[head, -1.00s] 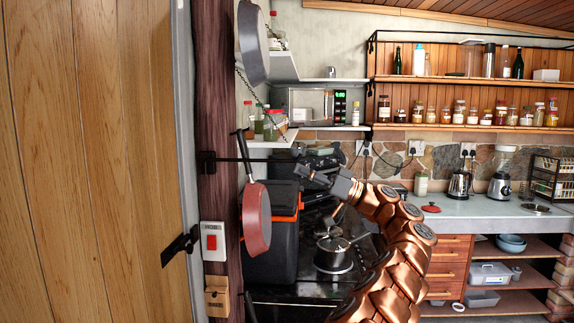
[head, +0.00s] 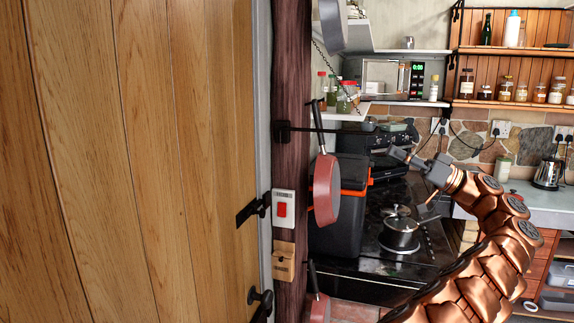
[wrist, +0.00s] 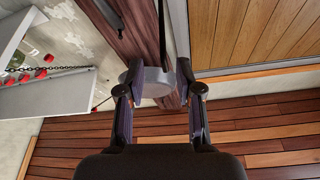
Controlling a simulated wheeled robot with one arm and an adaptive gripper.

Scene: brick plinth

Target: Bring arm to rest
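My copper-scaled arm (head: 490,235) reaches up from the lower right in the head view, bent, with its end pointing left. My gripper (head: 395,154) is in mid-air in front of the stove area. In the wrist view my gripper (wrist: 159,77) has its two fingers apart. A grey rounded thing (wrist: 157,84) shows in the gap between them; it looks like a hanging pan farther off, and I see no grip on it.
A wooden door (head: 130,160) fills the left, beside a dark post (head: 292,120) with a red switch (head: 283,209). A red pan (head: 326,190) hangs by the post. A pot (head: 400,232) stands on the black stove. Shelves with jars and a counter (head: 545,205) are at right.

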